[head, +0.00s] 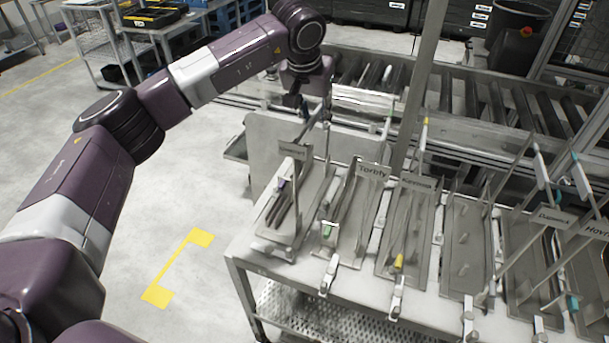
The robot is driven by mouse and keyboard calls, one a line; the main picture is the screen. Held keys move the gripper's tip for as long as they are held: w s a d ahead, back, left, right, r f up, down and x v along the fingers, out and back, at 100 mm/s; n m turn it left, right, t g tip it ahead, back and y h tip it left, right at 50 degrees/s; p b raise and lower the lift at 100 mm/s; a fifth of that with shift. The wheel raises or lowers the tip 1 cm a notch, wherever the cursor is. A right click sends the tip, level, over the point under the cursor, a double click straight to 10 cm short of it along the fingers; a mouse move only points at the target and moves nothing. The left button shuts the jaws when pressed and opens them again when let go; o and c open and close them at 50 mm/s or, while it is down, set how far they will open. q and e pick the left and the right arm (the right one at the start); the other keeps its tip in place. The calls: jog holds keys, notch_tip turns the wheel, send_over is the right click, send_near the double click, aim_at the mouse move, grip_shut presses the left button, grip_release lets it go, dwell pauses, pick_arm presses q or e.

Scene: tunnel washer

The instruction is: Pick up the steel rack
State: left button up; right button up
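Several steel racks stand in a row on a light-topped table. The leftmost steel rack (312,205) has a flat tray-like base, thin upright rods and a small label plate, and holds dark slender pieces. Other racks, such as the one labelled "Torbfy" (350,215) and one with a yellow clip (400,230), stand to its right. My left arm reaches over from the left. Its gripper (310,108) points down by the top of the leftmost rack's uprights. The fingers are small and dark against the clutter, so I cannot tell whether they touch or grip it. My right gripper is out of view.
The table (262,262) has a perforated lower shelf. A roller conveyor (460,95) runs behind it, and a metal post (420,85) rises between them. The floor at left is open, with a yellow marking (178,268). A cart (130,45) stands at the back left.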

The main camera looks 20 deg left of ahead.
pick_arm(q)
jog(key=shift+c, duration=0.7)
grip_shut()
jog(key=shift+w+r, duration=0.15)
